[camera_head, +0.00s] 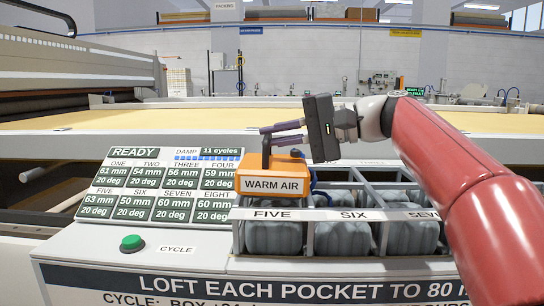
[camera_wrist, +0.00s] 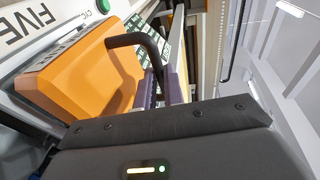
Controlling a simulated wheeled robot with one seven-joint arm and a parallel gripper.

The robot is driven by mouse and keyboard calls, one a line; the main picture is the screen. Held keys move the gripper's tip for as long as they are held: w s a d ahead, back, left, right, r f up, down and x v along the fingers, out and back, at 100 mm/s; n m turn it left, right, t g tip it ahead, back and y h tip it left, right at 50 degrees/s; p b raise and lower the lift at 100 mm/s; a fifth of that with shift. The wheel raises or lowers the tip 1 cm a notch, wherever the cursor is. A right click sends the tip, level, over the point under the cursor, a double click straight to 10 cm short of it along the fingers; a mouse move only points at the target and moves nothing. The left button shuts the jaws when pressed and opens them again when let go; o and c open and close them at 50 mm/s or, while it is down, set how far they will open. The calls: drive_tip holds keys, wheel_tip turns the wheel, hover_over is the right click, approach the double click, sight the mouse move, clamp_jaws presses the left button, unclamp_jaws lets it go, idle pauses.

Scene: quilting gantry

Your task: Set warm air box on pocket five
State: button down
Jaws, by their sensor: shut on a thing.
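The orange warm air box (camera_head: 262,183), labelled WARM AIR, is in front of the display and directly above the FIVE label in the head view. My gripper (camera_head: 274,136) is shut on the box's black handle. In the wrist view the box (camera_wrist: 85,75) fills the upper left, with the handle (camera_wrist: 140,42) running between the fingers (camera_wrist: 158,92). Pocket five (camera_head: 273,238) shows grey quilted filling behind its front opening. The box covers its top, and I cannot tell whether the box touches the frame or hovers. A blue hose is at its right side.
Pockets six (camera_head: 342,239) and seven (camera_head: 412,237) continue right, with open-topped dividers. The display (camera_head: 165,187) reads READY, with 63 mm and 20 deg for five. A green cycle button (camera_head: 132,242) is at the left. A wide tan quilting bed (camera_head: 200,119) lies behind.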

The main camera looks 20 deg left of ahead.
drive_tip(key=shift+f, duration=0.75)
drive_tip(key=shift+r, duration=0.15)
drive_tip(key=c, duration=1.5)
unclamp_jaws()
drive_tip(key=v, duration=1.2)
drive_tip(key=shift+p, duration=0.45)
